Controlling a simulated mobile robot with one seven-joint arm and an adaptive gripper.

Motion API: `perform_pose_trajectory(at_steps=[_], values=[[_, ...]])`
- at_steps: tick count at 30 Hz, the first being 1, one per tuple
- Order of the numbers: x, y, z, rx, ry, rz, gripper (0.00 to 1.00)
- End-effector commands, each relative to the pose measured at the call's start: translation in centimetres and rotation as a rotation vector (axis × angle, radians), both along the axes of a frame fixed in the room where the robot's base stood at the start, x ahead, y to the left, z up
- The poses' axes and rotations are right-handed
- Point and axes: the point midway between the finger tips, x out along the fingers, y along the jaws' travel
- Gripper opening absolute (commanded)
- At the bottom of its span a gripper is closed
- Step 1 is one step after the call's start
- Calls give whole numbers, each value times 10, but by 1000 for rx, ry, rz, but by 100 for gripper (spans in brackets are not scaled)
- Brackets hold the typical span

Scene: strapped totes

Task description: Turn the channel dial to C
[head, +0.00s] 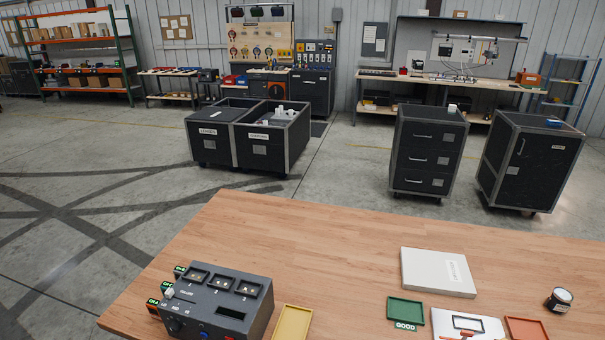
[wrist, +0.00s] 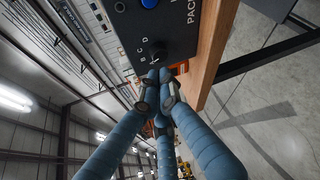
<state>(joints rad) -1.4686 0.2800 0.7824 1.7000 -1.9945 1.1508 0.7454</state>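The dark grey control box (head: 232,304) stands on the wooden table at the lower left of the head view. In the wrist view its panel (wrist: 181,35) fills the top, with the black channel dial (wrist: 157,52) and small letters, B, C and D among them, beside it. Which letter the dial points to is too small to tell. My gripper (wrist: 157,92) has blue fingers whose tips lie close together just below the dial in the picture. I cannot tell whether they touch it. In the head view my gripper is not seen.
The table (head: 330,262) also holds a yellow tray (head: 292,323), a white box (head: 437,272), a green tray (head: 405,309) and a round dark item (head: 559,299). The table's middle is clear.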

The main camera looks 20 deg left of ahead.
Motion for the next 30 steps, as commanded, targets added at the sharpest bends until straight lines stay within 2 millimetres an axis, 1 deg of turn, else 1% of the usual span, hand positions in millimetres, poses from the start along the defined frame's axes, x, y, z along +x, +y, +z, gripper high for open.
perform_pose_trajectory(at_steps=[1,5,16,30], values=[[-1,0,6,-4,1,1,0],[-3,2,8,-3,0,2,0],[-9,3,3,-5,2,8,0],[-9,2,0,-8,1,8,0]])
